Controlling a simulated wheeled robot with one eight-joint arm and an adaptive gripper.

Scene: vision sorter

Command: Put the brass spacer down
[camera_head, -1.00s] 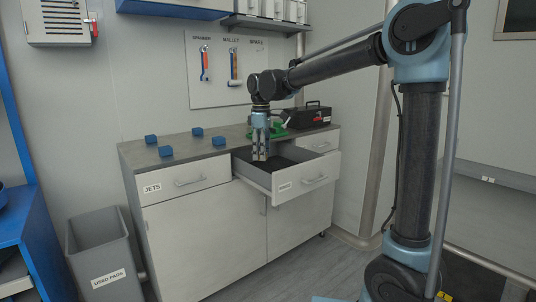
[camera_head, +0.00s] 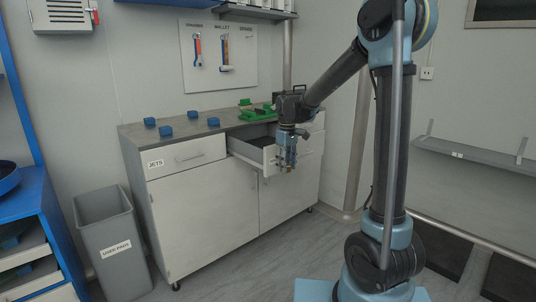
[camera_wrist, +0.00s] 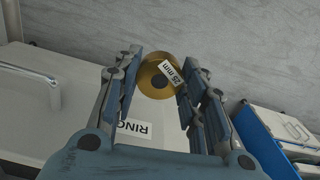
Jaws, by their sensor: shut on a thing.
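The brass spacer (camera_wrist: 147,70) is a thick gold ring with a dark hole and a white "25 mm" label. In the wrist view it sits between the blue-grey fingertips of my gripper (camera_wrist: 163,77), which is shut on it. In the head view my gripper (camera_head: 287,163) points down in front of the open drawer (camera_head: 250,158), clear of the drawer's inside. The spacer is too small there to make out well.
The cabinet top (camera_head: 180,128) holds several blue blocks (camera_head: 165,131), a green item (camera_head: 256,114) and a dark toolbox. A grey "USED PADS" bin (camera_head: 110,235) stands left of the cabinet. A blue rack (camera_head: 35,210) is at far left. The floor in front is clear.

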